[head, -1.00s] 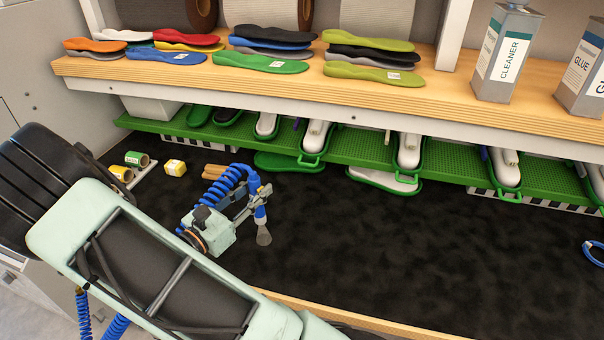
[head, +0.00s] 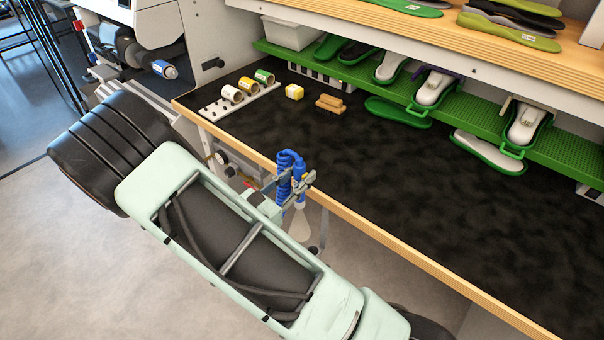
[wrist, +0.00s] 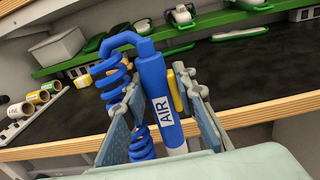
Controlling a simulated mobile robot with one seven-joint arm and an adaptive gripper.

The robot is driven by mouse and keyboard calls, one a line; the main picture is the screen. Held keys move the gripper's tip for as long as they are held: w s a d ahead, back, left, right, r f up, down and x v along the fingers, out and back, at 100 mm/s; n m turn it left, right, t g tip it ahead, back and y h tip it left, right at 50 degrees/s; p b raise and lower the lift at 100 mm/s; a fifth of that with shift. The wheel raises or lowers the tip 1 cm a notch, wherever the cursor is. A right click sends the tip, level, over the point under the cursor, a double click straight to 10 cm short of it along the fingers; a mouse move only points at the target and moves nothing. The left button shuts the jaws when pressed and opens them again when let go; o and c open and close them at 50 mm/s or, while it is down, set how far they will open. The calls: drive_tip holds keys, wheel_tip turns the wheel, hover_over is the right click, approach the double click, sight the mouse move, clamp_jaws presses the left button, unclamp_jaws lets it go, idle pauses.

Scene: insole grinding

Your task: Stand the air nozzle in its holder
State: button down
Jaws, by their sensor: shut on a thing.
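The air nozzle (head: 300,202) is blue with a pale flared tip pointing down and a coiled blue hose at its top. My gripper (head: 291,187) is shut on it, in front of the bench's front edge. In the wrist view the nozzle (wrist: 160,92), labelled AIR, stands between the two fingers of my gripper (wrist: 162,112), leaning slightly. Its lower end is hidden there behind my own pale link. I cannot make out the nozzle's holder for certain in either view.
The bench (head: 390,150) has a dark top and a wooden front edge. A white rack with rolls (head: 232,94), a yellow block (head: 294,92) and wooden pieces (head: 330,103) lie at its left. A green shelf (head: 470,110) holds insole fixtures. Floor is free at the left.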

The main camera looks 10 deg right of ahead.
drive_tip(key=s+a+f+g+b, duration=0.1)
drive_tip(key=s+a+f+b, duration=0.15)
drive_tip(key=f+b, duration=1)
drive_tip(key=s+a+f+b, duration=0.2)
drive_tip(key=s+f+b, duration=0.2)
drive_tip(key=f+b, duration=0.8)
drive_tip(key=shift+m+h, duration=0.4)
drive_tip(key=shift+w+b+x, duration=0.25)
drive_tip(key=shift+b+x, duration=1.5)
drive_tip(key=shift+x, duration=3.85)
drive_tip(key=shift+a+f+p, duration=0.1)
drive_tip(key=shift+a+p, duration=0.05)
drive_tip(key=shift+p, duration=0.2)
drive_tip(key=shift+f+p, duration=0.2)
drive_tip(key=shift+p, duration=0.1)
drive_tip(key=shift+f, duration=0.2)
drive_tip(key=shift+f+b, duration=0.9)
drive_tip(key=shift+f, duration=0.4)
